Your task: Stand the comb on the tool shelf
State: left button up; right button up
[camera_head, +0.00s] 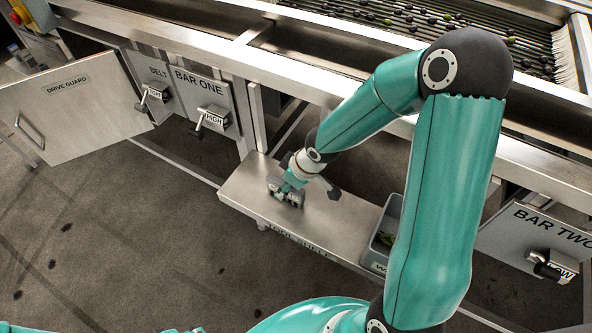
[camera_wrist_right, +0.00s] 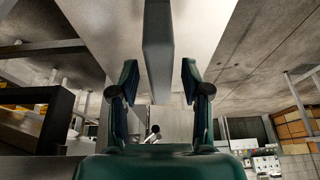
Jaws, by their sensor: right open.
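My right gripper (camera_head: 287,196) is low over the shelf's left part. In the right wrist view its two fingers (camera_wrist_right: 158,85) are open, on either side of a flat grey bar (camera_wrist_right: 157,45). The bar appears to be the comb, standing out from the pale shelf surface (camera_wrist_right: 205,25). Gaps show between the bar and both fingers. Its teeth and lower end cannot be made out. My left gripper is not in view.
A grey bin (camera_head: 379,247) with green bits stands at the shelf's right, partly behind my right arm. The drive guard door (camera_head: 75,105) hangs open at left. Handles stick out from the BAR ONE panel (camera_head: 207,100) and BAR TWO panel (camera_head: 530,235). Rollers carry olives above.

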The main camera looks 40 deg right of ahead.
jog(key=p+v, duration=0.7)
jog(key=v, duration=0.3)
jog(key=shift+r, duration=0.15)
jog(key=shift+s, duration=0.15)
jog(key=s+a+f+m+g+y, duration=0.1)
jog(key=s+a+f+m, duration=0.2)
jog(key=a+f, duration=0.5)
jog(key=s+a+f+m+g+y, duration=0.1)
jog(key=s+a+f+m+g, duration=0.1)
jog(key=s+a+f, duration=0.4)
notch_tip(320, 180, down, 3)
jog(key=shift+s+a+f+m, duration=0.1)
jog(key=shift+s+a+m, duration=0.1)
jog(key=shift+a+m, duration=0.85)
